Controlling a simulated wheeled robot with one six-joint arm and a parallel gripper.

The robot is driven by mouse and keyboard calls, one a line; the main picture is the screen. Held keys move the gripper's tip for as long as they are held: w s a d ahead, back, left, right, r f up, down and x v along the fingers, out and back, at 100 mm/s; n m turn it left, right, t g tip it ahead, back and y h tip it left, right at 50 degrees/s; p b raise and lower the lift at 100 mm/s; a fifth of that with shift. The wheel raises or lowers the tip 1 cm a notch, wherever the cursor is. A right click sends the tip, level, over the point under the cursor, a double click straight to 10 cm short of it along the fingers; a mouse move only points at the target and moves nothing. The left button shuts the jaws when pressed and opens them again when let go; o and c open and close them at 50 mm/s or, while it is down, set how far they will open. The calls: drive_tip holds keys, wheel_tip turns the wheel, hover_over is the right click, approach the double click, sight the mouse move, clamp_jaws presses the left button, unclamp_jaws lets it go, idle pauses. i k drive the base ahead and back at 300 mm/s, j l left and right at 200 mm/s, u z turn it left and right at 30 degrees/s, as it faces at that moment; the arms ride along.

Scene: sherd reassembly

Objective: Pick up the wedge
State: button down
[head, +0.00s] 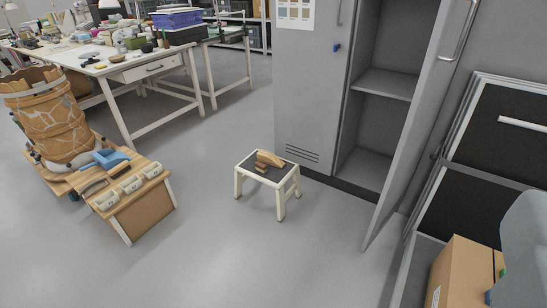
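A small white stool with a dark top (247,167) stands on the floor in the middle of the view. A tan curved piece (269,158) lies on it, with a smaller brown block (261,168) close against its front. Either could be the wedge; at this size I cannot tell which. My gripper is not in view, so I cannot see whether it holds anything.
A large cracked brown pot (47,117) stands at left behind a wooden bench (150,170) holding a blue tool (105,159). A grey cabinet with an open door (418,125) is behind the stool. A cardboard box (462,272) sits lower right. Floor before the stool is clear.

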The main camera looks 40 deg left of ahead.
sight(268, 157)
drive_tip(key=i+j, duration=1.05)
drive_tip(key=j, duration=0.2)
drive_tip(key=i+j, duration=1.05)
drive_tip(key=j, duration=0.15)
drive_tip(key=k+j+u, duration=0.05)
drive_tip(key=j, duration=0.05)
